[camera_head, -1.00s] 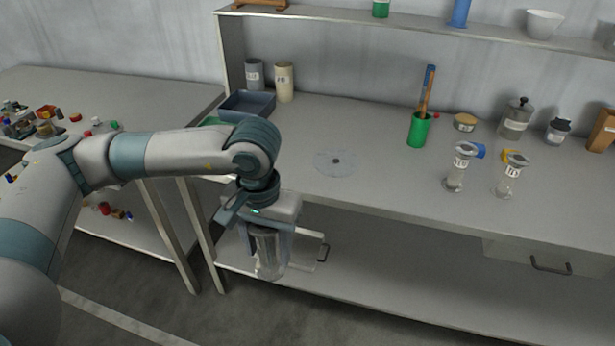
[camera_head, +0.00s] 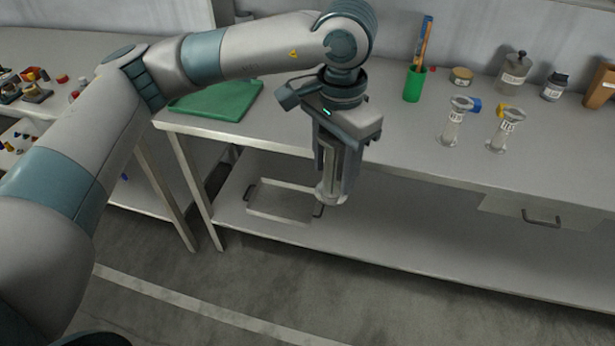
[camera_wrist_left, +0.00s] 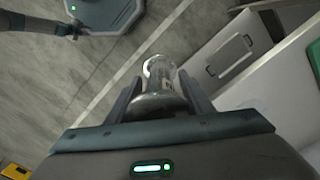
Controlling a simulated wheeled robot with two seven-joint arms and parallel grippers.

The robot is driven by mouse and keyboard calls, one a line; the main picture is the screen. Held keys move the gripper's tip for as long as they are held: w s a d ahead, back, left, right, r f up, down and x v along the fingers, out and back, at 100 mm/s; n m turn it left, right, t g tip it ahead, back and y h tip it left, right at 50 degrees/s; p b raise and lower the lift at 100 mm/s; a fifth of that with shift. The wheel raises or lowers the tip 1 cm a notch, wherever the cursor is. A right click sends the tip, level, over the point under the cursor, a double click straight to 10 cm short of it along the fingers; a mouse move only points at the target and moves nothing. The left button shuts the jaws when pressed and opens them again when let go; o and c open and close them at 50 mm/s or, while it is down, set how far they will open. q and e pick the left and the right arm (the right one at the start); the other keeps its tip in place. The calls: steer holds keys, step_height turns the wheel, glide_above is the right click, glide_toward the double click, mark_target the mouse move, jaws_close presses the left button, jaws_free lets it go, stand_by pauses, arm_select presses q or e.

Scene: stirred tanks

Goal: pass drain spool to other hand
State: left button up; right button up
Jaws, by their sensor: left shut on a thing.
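The drain spool (camera_head: 329,192) is a grey metallic piece with a flanged lower end. My left gripper (camera_head: 332,180) points down and is shut on it, holding it in the air in front of the bench edge in the head view. In the left wrist view the drain spool (camera_wrist_left: 160,82) shows between the two fingers of my left gripper (camera_wrist_left: 168,95), with a round flange at each end. The gripper hides part of the spool. My right gripper is not in view.
The grey bench (camera_head: 430,150) has a lower shelf (camera_head: 400,235) with a shallow tray (camera_head: 282,204). A green mat (camera_head: 218,100) lies on the bench at left. Two clear tank-like vessels (camera_head: 456,128) and a green cup (camera_head: 413,86) stand at right. Open floor lies in front.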

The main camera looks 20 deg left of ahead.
arm_select(q)
steer(key=shift+w+d+r+m, duration=0.25)
steer(key=shift+d+r+m, duration=0.2)
steer(key=shift+d, duration=0.2)
steer(key=w+d+f+m, duration=0.4)
steer(key=f, duration=0.2)
steer(key=shift+w, duration=0.4)
steer(key=shift+d+m, duration=0.1)
steer(key=shift+m, duration=0.15)
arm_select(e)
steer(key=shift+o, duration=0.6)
